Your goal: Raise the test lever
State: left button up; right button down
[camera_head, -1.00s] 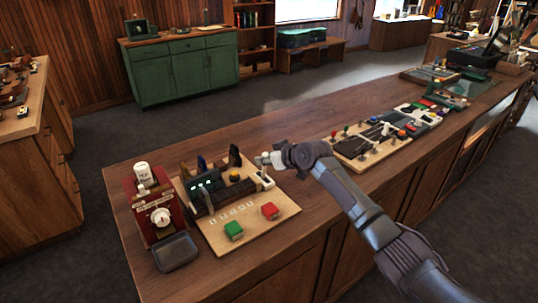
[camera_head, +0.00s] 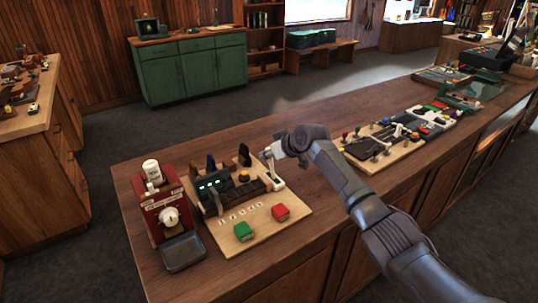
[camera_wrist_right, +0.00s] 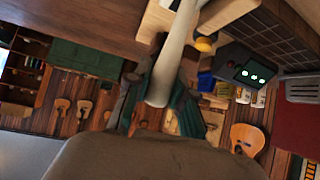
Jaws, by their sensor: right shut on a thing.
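A light wooden test board (camera_head: 269,229) lies on the long counter, with dark blocks, small lit displays, a green button (camera_head: 243,231) and a red button (camera_head: 280,212). The white test lever (camera_head: 277,176) is at the board's far right corner and stands up. My right gripper (camera_head: 269,156) is at its upper end, shut on it; the fingertips are small and partly hidden here. In the right wrist view, a pale bar (camera_wrist_right: 171,68), which looks like the lever, runs up between the dark fingers. My left gripper is not in view.
A red machine (camera_head: 164,207) with a white knob and a grey tray (camera_head: 182,251) stand left of the board. A second board (camera_head: 375,150) with coloured knobs lies to the right. The counter (camera_head: 320,205) is bare between the boards.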

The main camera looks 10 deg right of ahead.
jog(key=shift+w+r, duration=0.15)
jog(key=shift+r, duration=0.05)
dwell(0.6)
jog(key=c, duration=1.4)
grip_release()
jog(key=shift+o, duration=1.4)
jog(key=shift+w+a+f, duration=0.1)
jog(key=shift+o, duration=0.6)
jog(key=shift+w+f, duration=0.15)
jog(key=shift+f, duration=0.05)
jog(key=shift+s+d+r, duration=0.25)
jog(key=shift+s+r, duration=0.1)
jog(key=shift+s, duration=0.15)
jog(key=v, duration=1)
jog(key=shift+s+r, duration=0.25)
jog(key=shift+d, duration=0.1)
